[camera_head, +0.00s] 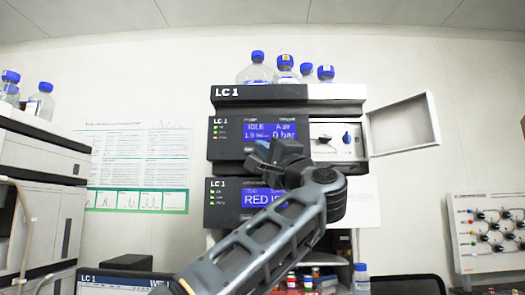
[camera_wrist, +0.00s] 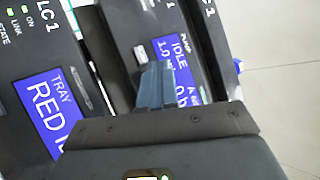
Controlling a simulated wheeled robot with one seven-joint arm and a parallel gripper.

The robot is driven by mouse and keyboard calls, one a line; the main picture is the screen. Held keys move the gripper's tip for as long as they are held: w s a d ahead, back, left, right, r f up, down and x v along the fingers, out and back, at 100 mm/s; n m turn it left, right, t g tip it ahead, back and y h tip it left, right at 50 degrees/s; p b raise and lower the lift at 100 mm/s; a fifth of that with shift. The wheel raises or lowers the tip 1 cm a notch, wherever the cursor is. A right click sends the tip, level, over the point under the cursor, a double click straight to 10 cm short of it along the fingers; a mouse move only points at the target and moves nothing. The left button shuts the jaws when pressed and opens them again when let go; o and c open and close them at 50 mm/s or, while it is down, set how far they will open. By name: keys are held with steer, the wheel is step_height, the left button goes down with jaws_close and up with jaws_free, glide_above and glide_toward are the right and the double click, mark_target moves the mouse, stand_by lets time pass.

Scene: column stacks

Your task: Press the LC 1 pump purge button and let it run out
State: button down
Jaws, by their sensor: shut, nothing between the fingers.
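The LC 1 pump module (camera_head: 226,153) is the middle unit of the stack in the head view. Its blue display (camera_head: 283,126) reads IDLE and 0 bar; the display also shows in the wrist view (camera_wrist: 180,50), partly covered by my fingers. My gripper (camera_head: 260,150) is shut and empty in front of the pump's lower front. In the wrist view the shut fingertips (camera_wrist: 155,68) lie close to a small light grey button (camera_wrist: 140,53) on the pump front. I cannot read its label or tell whether the fingers touch it.
A door (camera_head: 402,124) stands open at the pump's right, beside a panel with a blue knob (camera_head: 347,138). Below is the LC 1 tray module (camera_head: 222,205), reading RED. Blue-capped bottles (camera_head: 257,72) stand on top. Another instrument stack (camera_head: 40,190) stands left.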

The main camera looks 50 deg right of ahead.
steer(key=shift+w+d, duration=0.2)
steer(key=shift+d, duration=0.1)
steer(key=shift+w+d, duration=0.25)
steer(key=shift+d, duration=0.05)
stand_by(0.8)
steer(key=shift+b, duration=0.3)
steer(key=shift+s+a, duration=0.55)
steer(key=shift+a, duration=0.05)
steer(key=shift+s+a+b, duration=0.2)
steer(key=shift+s+a, duration=0.55)
steer(key=shift+a, duration=0.25)
steer(key=shift+s+a+b, duration=0.15)
steer(key=shift+s+a, duration=0.6)
steer(key=shift+a, duration=0.25)
